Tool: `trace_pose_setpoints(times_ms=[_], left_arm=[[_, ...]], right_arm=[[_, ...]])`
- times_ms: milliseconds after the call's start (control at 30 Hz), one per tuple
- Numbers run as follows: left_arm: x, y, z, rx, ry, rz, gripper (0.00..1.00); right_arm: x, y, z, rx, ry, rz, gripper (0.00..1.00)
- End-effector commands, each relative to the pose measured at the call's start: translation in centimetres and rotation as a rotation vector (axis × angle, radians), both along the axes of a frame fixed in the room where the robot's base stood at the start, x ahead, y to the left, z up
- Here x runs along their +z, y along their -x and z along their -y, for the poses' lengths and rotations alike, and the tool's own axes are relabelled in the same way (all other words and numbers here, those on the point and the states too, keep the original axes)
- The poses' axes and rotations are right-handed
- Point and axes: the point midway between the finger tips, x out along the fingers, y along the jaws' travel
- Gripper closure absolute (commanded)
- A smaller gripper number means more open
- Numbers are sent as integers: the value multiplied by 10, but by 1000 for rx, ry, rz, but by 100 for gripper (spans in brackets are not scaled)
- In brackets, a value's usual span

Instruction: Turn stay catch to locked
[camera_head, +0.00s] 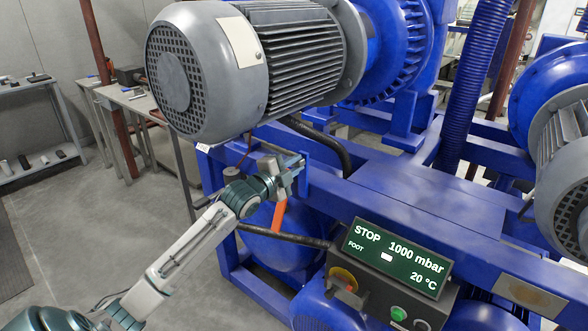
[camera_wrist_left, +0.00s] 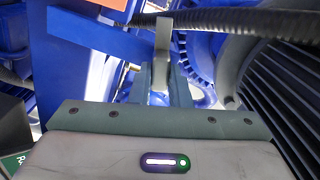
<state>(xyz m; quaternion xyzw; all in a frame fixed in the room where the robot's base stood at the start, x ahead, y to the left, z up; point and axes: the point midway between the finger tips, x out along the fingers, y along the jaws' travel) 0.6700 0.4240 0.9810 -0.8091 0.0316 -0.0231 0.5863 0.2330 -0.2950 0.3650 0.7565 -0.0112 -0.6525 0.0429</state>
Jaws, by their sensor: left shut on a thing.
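My left gripper (camera_head: 294,172) is at the near upper edge of the blue machine frame (camera_head: 350,195), just below the large grey motor. Its fingers are closed on a small part there, apparently the stay catch, which the fingers largely hide in the head view. In the left wrist view, a narrow grey upright piece (camera_wrist_left: 163,40) stands in front of the gripper body, beside the end of a blue bar (camera_wrist_left: 90,38). I cannot tell the catch's exact angle. My right gripper is not in view.
The grey motor (camera_head: 205,70) hangs close above the left gripper. An orange strip (camera_head: 280,216) hangs just below it. Black hoses (camera_head: 320,145) run nearby. The floor at left is clear.

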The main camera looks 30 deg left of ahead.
Motion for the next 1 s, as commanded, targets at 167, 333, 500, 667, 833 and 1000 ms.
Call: trace_pose_setpoints(times_ms=[167,333,500,667,833,1000], left_arm=[[-2,0,0,0,-133,9,100],[-2,0,0,0,-230,17,100],[-2,0,0,0,-292,22,100],[-2,0,0,0,-322,24,100],[-2,0,0,-1,-332,24,100],[-2,0,0,-1,-332,24,100]], right_arm=[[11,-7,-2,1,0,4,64],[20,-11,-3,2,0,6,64],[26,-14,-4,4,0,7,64],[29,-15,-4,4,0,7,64],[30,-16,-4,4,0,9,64],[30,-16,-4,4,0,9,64]])
